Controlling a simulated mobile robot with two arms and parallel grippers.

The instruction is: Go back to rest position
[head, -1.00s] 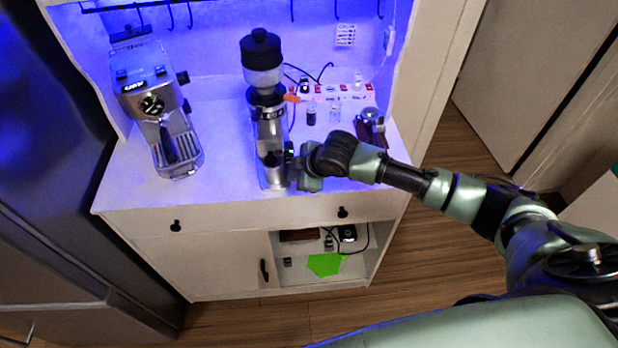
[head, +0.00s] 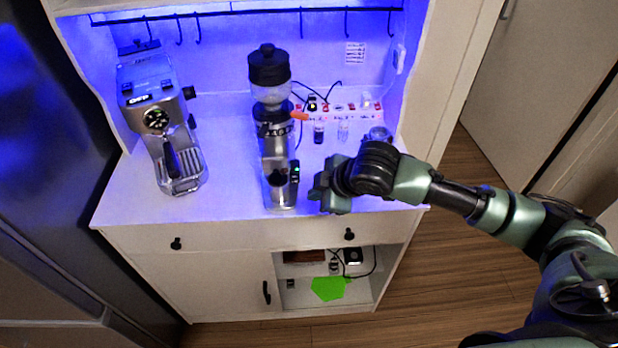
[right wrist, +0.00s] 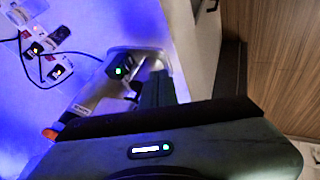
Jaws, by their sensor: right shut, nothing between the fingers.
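My right gripper (head: 327,194) is over the front right part of the lit counter, just right of the coffee grinder (head: 279,150) and apart from it. It is shut and empty. In the right wrist view the grinder (right wrist: 120,75), with its green light, lies beyond the dark gripper body. My right arm reaches in from the right edge of the head view. My left gripper is not in view.
The espresso machine (head: 163,120) stands at the left of the counter (head: 225,185). Small bottles (head: 319,132) and a power strip (head: 340,108) lie at the back right. The open shelf below holds a green item (head: 328,288). Wooden floor (head: 440,260) is free at right.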

